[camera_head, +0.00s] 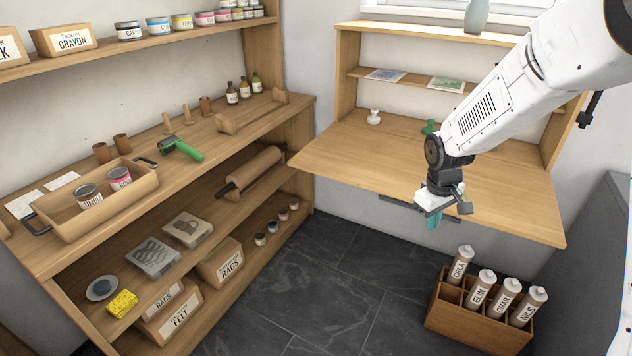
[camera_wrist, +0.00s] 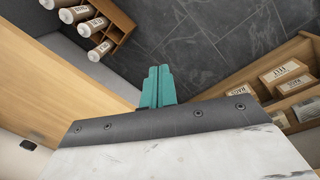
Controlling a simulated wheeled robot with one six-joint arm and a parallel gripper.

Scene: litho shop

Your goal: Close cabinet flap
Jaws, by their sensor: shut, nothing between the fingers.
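The cabinet flap (camera_head: 350,150) is a wide pale wooden board that lies open and level in front of the wall cabinet (camera_head: 345,70). A dark bar handle (camera_head: 400,203) shows at its front edge. My gripper (camera_head: 433,221) has teal fingers, which are shut and empty. It points down by the flap's front edge, and its tips appear past that edge over the floor. I cannot tell whether it touches the flap. In the wrist view the shut fingers (camera_wrist: 157,85) point towards the floor, with the flap (camera_wrist: 60,85) to their left.
A small white object (camera_head: 374,117) and a green object (camera_head: 428,127) stand towards the back of the board. A crate (camera_head: 480,325) of labelled tubes stands on the floor below right. A loaded wooden shelf unit (camera_head: 300,110) stands left. Dark floor (camera_head: 330,290) is clear between.

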